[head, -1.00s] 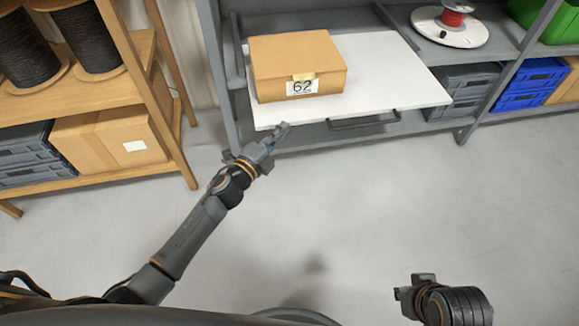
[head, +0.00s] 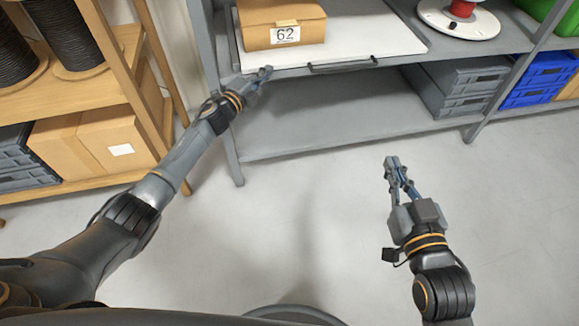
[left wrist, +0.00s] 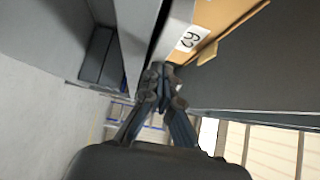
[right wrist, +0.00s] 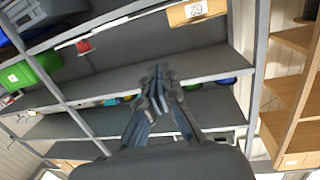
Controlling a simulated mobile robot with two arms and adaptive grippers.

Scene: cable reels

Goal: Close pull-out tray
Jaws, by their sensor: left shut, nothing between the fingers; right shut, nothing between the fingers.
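The white pull-out tray (head: 365,35) with a dark front handle (head: 343,66) sits in the grey shelf unit, its front edge about level with the shelf's front. A cardboard box labelled 62 (head: 280,20) stands on its left part. My left gripper (head: 262,73) is shut and empty at the tray's front left edge; I cannot tell whether it touches. The left wrist view shows its closed fingers (left wrist: 163,75) beside the tray edge and the box label. My right gripper (head: 393,164) is shut and empty over the floor, in front of the shelf and apart from the tray.
Below the tray is an empty lower shelf (head: 300,125). Grey crates (head: 465,85) and blue crates (head: 540,75) stand to the right, and a white reel (head: 458,18) sits above. A wooden rack (head: 100,60) stands at the left. The floor in front is clear.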

